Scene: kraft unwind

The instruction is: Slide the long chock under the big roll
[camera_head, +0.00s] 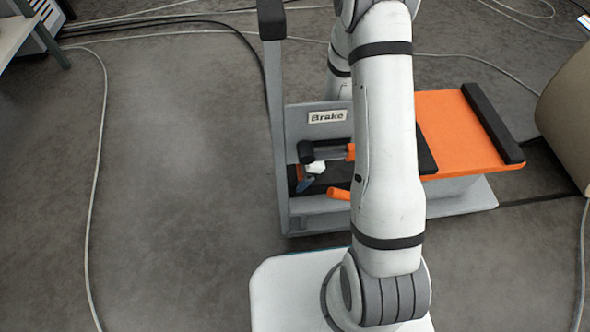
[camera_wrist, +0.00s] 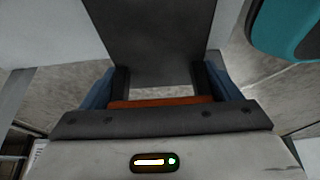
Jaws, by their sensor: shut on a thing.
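The big roll (camera_head: 568,120), tan and partly cut off, stands at the right edge of the head view.
A grey stand marked "Brake" (camera_head: 327,117) has an orange top (camera_head: 455,125) with a black bar (camera_head: 492,123) across its right end. Cables (camera_head: 95,170) lie on the floor. The left floor is otherwise mostly clear. A teal thing (camera_wrist: 285,30) shows in the wrist view.

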